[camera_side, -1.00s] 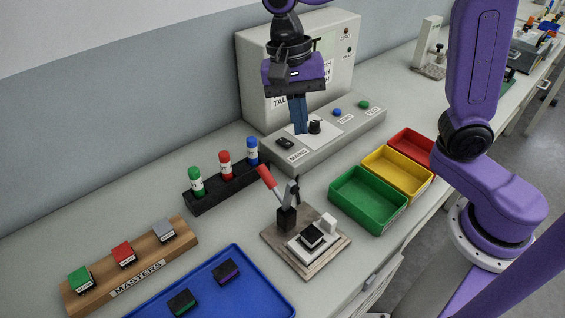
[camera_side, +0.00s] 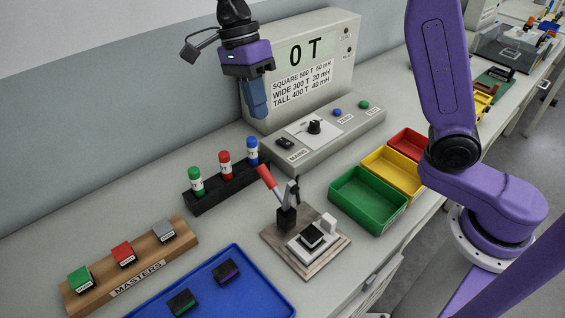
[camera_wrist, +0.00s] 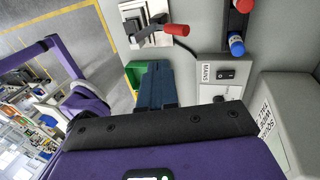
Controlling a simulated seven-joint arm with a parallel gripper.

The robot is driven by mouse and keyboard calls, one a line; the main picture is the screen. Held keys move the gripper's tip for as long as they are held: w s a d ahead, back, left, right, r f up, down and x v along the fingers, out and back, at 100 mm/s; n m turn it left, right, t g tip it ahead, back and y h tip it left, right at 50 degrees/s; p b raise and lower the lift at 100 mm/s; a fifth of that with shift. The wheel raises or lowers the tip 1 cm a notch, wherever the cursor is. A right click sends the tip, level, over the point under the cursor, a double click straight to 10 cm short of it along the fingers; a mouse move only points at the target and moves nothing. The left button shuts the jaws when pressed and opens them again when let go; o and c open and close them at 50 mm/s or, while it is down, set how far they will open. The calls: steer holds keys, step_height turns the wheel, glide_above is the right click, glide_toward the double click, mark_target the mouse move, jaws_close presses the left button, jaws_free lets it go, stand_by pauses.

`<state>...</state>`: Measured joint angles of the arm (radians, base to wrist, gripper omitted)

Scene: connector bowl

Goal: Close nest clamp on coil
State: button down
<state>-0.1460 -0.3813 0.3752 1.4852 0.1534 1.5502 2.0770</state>
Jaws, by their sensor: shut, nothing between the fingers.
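The nest clamp (camera_side: 287,212) stands on a wooden base at the middle of the bench, its red handle (camera_side: 267,177) raised and tilted up to the left. A dark coil (camera_side: 312,235) sits in the white nest beside the clamp post. In the wrist view the clamp's red handle (camera_wrist: 176,29) shows at the top. My gripper (camera_side: 257,112) hangs in the air in front of the tester, behind and above the clamp and apart from it. Its blue fingers (camera_wrist: 157,88) are together and hold nothing.
The tester (camera_side: 310,75) reads "0 T" and has a knob and buttons in front. A marker rack (camera_side: 225,186) stands left of the clamp, and green (camera_side: 367,200), yellow and red bins stand right. A blue tray (camera_side: 255,285) with two coils and the masters block (camera_side: 130,262) lie at the front left.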

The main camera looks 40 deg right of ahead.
mark_target(294, 184)
steer(key=x, duration=1)
steer(key=s, duration=0.3)
steer(key=shift+f, duration=0.25)
steer(key=shift+s+f, duration=0.1)
steer(key=shift+s, duration=0.35)
steer(key=shift+s, duration=1.65)
steer(key=shift+t, duration=0.8)
steer(key=s+f, duration=0.1)
steer(key=s, duration=0.1)
steer(key=s+f, duration=0.1)
steer(key=s, duration=0.1)
steer(key=s+f, duration=0.2)
steer(key=s, duration=0.1)
steer(key=shift+s+f, duration=0.3)
steer(key=shift+f, duration=0.2)
